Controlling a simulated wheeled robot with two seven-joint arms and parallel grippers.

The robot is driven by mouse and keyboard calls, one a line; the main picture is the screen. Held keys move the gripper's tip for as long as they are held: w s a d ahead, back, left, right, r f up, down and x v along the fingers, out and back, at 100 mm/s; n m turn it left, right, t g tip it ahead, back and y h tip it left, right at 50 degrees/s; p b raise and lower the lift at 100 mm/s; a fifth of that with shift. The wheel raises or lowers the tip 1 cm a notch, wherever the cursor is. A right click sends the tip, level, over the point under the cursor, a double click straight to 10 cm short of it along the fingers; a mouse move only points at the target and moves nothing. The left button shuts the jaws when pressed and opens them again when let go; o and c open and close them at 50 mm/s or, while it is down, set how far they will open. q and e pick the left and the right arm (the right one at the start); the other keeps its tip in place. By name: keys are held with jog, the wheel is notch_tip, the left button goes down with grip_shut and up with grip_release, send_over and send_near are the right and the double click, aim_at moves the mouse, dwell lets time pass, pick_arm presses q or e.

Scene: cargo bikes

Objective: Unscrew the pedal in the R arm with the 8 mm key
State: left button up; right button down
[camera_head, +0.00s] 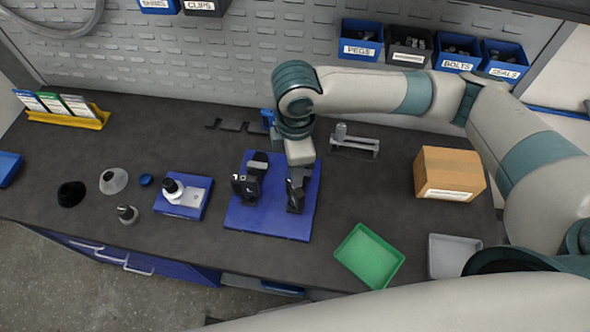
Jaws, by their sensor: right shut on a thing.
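My right gripper (296,196) reaches down from the right arm onto the right half of the blue mat (270,221). It is shut on a small dark thing, mostly hidden by the fingers; I cannot tell whether this is the 8 mm key or part of a crank arm. Left of it on the mat stands a black part (248,185) with light marks, perhaps a crank arm with its pedal; any R mark is too small to read. The gripper is apart from this part. My left gripper is not in view.
A blue tray with a white-topped bottle (172,187) stands left of the mat. A green tray (369,256), grey tray (453,256) and cardboard box (449,174) are at right. A grey bracket (355,142) stands behind. Labelled bins (361,41) hang on the back wall.

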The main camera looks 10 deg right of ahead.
jog(key=shift+f, duration=0.1)
jog(key=c, duration=2.2)
grip_release()
grip_shut()
